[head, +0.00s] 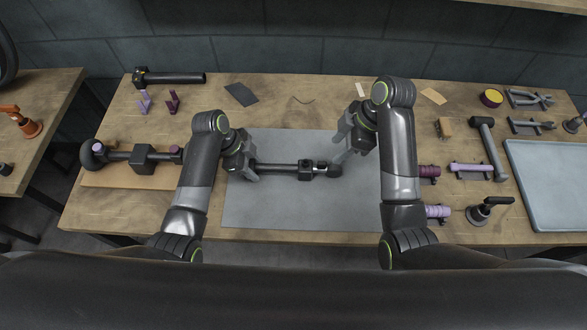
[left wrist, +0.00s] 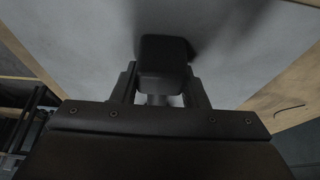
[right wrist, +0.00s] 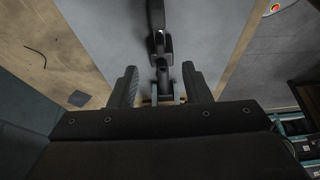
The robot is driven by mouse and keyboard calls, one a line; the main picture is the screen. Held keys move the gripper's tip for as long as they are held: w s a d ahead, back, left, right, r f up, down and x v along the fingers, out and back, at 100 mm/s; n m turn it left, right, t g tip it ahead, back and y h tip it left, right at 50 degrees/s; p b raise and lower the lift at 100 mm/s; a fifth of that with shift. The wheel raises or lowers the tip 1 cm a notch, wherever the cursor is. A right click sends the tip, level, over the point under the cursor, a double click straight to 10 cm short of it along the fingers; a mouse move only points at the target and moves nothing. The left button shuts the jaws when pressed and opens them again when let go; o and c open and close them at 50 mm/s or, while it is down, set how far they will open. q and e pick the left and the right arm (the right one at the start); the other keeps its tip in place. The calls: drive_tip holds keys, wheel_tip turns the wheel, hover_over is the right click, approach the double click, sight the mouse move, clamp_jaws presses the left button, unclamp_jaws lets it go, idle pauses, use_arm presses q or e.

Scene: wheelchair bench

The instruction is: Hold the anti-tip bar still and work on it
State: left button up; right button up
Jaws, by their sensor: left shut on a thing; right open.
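The anti-tip bar (head: 278,168) is a dark bar lying across the grey mat (head: 270,211), with a block and a rounded end at its right. My left gripper (head: 248,170) is shut on the bar's left end; in the left wrist view a dark block-like end (left wrist: 163,62) sits between the fingers. My right gripper (head: 344,154) is open by the bar's right end. In the right wrist view the bar's small forked end (right wrist: 162,82) lies between the spread fingers (right wrist: 162,88), apart from both. Whether the bar touches the mat is unclear.
A dark fixture (head: 143,160) stands on a wooden board at left. A black tube (head: 177,78) lies at the back. The mat's front is clear.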

sight(324, 163)
drive_tip(key=shift+x, duration=3.85)
drive_tip(key=shift+c, duration=0.4)
clamp_jaws()
